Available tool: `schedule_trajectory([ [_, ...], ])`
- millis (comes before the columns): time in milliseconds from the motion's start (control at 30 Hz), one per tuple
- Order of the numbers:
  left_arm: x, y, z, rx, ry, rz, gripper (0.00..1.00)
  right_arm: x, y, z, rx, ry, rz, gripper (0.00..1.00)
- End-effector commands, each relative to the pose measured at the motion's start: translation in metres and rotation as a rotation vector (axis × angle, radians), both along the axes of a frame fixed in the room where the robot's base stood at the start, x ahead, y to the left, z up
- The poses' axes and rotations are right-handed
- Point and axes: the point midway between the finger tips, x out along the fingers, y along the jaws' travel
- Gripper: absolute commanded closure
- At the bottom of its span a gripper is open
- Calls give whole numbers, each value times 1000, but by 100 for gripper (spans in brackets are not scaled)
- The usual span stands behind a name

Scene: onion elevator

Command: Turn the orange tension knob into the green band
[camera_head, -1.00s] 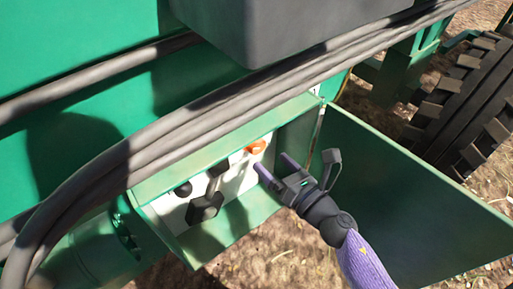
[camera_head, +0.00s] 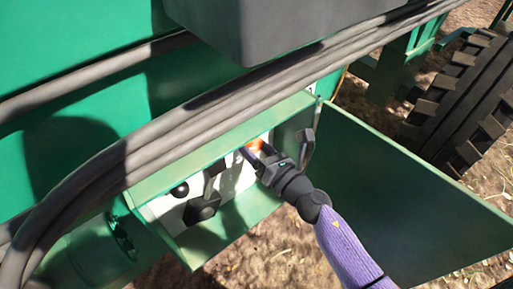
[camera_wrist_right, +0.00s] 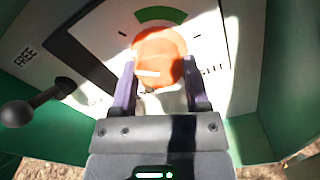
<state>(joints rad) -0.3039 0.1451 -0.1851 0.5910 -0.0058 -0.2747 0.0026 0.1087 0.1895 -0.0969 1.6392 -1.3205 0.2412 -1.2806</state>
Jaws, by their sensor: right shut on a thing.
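The orange tension knob (camera_wrist_right: 160,52) sits on a white panel inside the green box. In the head view the knob (camera_head: 257,145) shows only in part behind the fingers. The green band (camera_wrist_right: 161,15) is an arc on the panel above the knob in the wrist view. A pale mark on the knob's face points left and slightly down, away from the band. My right gripper (camera_wrist_right: 158,82) has one finger on each side of the knob and is shut on it; it also shows in the head view (camera_head: 257,155). My left gripper is not in view.
A black-knobbed lever (camera_wrist_right: 18,113) stands left of the knob, beside the word FREE. A dark handle (camera_head: 201,208) sits lower on the panel. The open green door (camera_head: 400,190) is right of my arm. Thick grey hoses (camera_head: 200,125) cross above the box.

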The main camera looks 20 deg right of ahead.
Motion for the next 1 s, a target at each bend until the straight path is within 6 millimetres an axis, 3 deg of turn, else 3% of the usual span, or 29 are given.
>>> schedule_trajectory([
  [467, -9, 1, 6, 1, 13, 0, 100, 0, 0, 1, 104, 37, 0, 99],
  [1000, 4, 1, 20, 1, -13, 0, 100, -1, 2, 4, 564, 205, 1, 99],
])
